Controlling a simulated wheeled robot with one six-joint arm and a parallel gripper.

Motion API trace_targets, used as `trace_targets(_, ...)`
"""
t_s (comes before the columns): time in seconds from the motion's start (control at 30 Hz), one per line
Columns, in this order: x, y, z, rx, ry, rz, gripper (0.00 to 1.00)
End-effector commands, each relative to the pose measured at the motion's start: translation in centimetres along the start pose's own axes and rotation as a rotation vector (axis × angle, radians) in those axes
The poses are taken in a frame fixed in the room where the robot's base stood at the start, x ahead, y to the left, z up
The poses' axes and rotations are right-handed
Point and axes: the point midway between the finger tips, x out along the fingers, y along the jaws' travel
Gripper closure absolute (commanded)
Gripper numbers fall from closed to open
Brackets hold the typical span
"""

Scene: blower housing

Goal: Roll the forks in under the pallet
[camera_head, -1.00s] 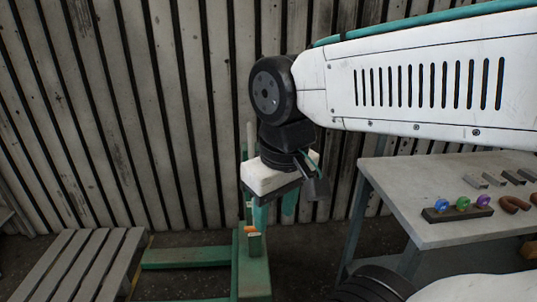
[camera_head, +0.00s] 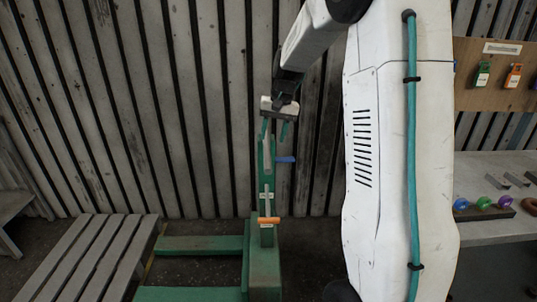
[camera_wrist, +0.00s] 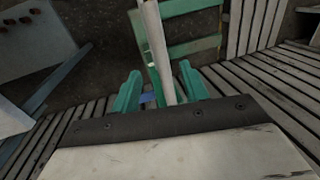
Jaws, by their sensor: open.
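The slatted grey pallet (camera_head: 85,255) lies on the floor at the lower left of the head view. A green pallet truck (camera_head: 264,262) stands to its right, its forks (camera_head: 203,245) pointing left at the pallet's right edge. I cannot tell whether the tips touch it. The truck's upright pale handle (camera_head: 267,155) rises under my gripper (camera_head: 275,130). In the wrist view, my gripper (camera_wrist: 159,85) has its two teal fingers apart, with the pale handle (camera_wrist: 154,40) running between them. Contact with it cannot be told.
A corrugated wall (camera_head: 140,110) stands close behind. An orange lever (camera_head: 268,220) and a blue lever (camera_head: 286,159) stick out from the truck's mast. A workbench (camera_head: 490,235) with coloured rings is at the right, under a tag board (camera_head: 505,78).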

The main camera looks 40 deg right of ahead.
Motion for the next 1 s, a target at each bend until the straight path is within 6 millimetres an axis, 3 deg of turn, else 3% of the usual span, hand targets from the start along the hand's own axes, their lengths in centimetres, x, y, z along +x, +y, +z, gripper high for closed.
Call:
trace_targets(0.5, 7.0, 0.1, -0.1, 0.003, -0.003, 0.000, 0.56)
trace_targets(0.87, 7.9, 0.1, -0.2, 0.003, -0.001, -0.001, 0.56)
trace_targets(0.9, 7.9, 0.1, -0.2, 0.003, -0.001, -0.001, 0.58)
trace_targets(1.0, 7.8, 0.1, -0.2, 0.003, -0.001, -0.001, 0.86)
